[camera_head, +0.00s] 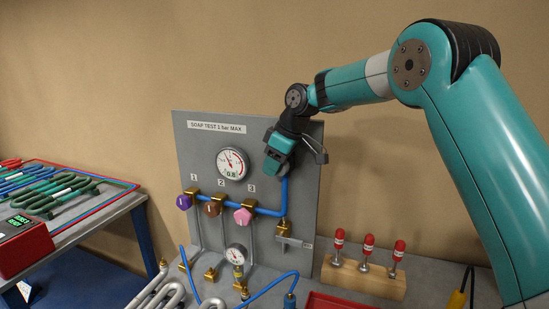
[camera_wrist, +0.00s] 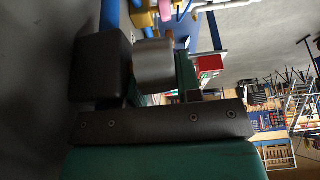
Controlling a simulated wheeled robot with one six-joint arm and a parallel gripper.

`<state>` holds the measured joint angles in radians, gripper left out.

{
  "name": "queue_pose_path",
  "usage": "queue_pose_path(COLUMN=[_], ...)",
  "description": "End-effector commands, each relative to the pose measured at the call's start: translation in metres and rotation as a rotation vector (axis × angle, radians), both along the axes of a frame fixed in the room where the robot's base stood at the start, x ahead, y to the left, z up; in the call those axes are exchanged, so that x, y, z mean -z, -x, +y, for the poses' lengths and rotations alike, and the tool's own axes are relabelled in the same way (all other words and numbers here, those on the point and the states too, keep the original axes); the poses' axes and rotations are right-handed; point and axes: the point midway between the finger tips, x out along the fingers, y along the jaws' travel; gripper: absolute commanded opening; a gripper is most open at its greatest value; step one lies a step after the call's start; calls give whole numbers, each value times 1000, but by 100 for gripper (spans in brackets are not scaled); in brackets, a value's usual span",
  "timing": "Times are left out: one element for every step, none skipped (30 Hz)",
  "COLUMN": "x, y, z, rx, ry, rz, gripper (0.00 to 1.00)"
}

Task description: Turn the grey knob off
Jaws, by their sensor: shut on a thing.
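My gripper (camera_head: 279,158) is at the upper right of the grey test panel (camera_head: 190,150), at the top of the blue vertical pipe. In the wrist view a grey cylindrical knob (camera_wrist: 154,66) sits beside the dark jaw (camera_wrist: 102,68). The gripper is shut on this knob. In the head view the gripper hides the knob, so its turn position cannot be told.
A round gauge (camera_head: 232,163) is left of my gripper. Below it are purple (camera_head: 184,202), brown (camera_head: 211,209) and pink (camera_head: 243,216) knobs on the blue pipe. A wooden block (camera_head: 362,279) with red-capped pieces stands at the right.

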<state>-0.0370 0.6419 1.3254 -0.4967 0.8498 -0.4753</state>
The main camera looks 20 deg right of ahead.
Motion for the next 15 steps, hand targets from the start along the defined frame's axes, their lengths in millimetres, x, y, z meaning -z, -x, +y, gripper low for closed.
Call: queue_pose_path(x=[-4, -3, -3, -3, -2, -2, -2, -2, -2, -2, -2, -2, -2, -2, -2], y=[-1, -1, -1, -1, -1, -1, -1, -1, -1, -1, -1, -1, -1, -1, -1], z=[0, 0, 0, 0, 0, 0, 0, 0, 0, 0, 0, 0, 0, 0, 0], rx=[1, 0, 0, 0, 0, 0, 0, 1, 1, 1, 1, 1, 1, 1, 1], ry=[10, 15, 20, 23, 25, 28, 29, 31, 32, 32, 32, 32, 32, 32, 32], rz=[2, 5, 9, 11, 13, 15, 16, 17, 18, 18, 18, 18, 18, 18, 18], gripper=[8, 8, 8, 8, 8, 8, 8, 8, 8, 8, 8, 8, 8, 8, 8])
